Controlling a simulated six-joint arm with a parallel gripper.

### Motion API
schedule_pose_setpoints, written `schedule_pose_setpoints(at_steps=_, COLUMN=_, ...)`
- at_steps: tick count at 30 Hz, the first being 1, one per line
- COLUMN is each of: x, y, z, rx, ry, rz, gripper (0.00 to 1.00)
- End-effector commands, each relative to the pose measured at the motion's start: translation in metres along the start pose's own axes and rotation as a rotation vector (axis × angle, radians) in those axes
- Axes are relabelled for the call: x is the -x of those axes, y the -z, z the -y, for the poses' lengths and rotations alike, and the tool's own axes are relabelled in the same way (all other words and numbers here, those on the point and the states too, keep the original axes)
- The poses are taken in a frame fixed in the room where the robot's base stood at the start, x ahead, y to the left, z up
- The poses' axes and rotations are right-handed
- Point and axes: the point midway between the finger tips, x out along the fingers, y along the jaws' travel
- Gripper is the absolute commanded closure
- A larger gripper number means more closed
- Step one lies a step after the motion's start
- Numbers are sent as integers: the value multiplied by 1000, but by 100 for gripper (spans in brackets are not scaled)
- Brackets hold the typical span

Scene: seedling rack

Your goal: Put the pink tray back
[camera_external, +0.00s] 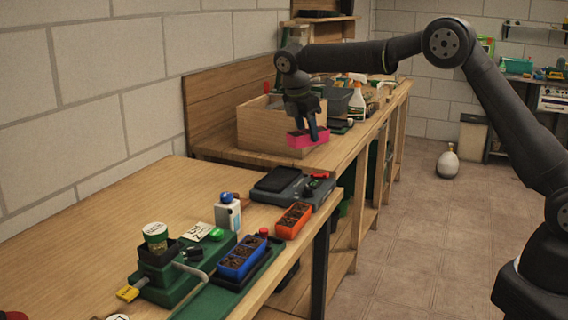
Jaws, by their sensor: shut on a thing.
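The pink tray (309,140) is held up in the air by my gripper (307,128), in front of a wooden box on the bench. My gripper points down and is shut on the tray's wall. The tray looks roughly level, and dark contents show at its top. A blue tray (241,261) with dark soil sits in a black holder (262,264) on the near bench. An orange tray (293,221) with soil stands behind it on the bench. An empty place for the pink tray cannot be made out.
A grey scale-like device (291,186) lies behind the orange tray. A green device with a cup (155,238) and a white bottle (228,214) stand nearby. The wooden box (262,128) and a spray bottle (357,103) are further back. The left bench top is clear.

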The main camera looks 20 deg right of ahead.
Motion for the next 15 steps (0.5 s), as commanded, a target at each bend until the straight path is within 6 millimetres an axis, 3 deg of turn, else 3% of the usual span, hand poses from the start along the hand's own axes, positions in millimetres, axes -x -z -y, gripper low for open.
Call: schedule_pose_setpoints(at_steps=15, x=9, y=63, z=19, rx=-786, ry=220, rz=-1, gripper=86)
